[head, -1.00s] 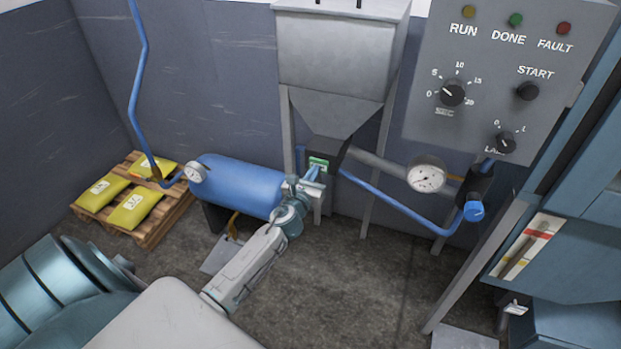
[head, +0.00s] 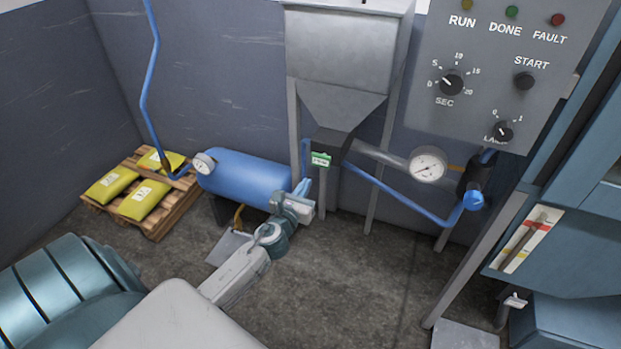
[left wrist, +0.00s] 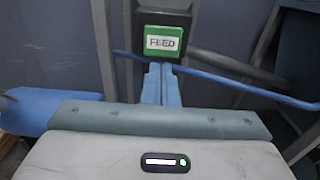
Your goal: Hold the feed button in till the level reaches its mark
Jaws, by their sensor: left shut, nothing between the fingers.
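The green FEED button (head: 321,159) sits on a dark box below the grey hopper (head: 345,60). It also shows in the left wrist view (left wrist: 164,42), straight ahead with its label readable. My left gripper (head: 305,186) is shut and empty, below and slightly left of the button in the head view, with a gap between them. In the left wrist view its blue fingertips (left wrist: 160,78) point up just under the button. A level strip (head: 530,240) with white, yellow and red bands and a dark slanted bar is on the blue machine at right. My right gripper is not in view.
A blue tank (head: 245,178) lies left of my gripper. A blue pipe (head: 400,203) runs right from the hopper to a valve, below a round gauge (head: 427,165). The control panel (head: 490,110) hangs upper right. A pallet of yellow bags stands at left.

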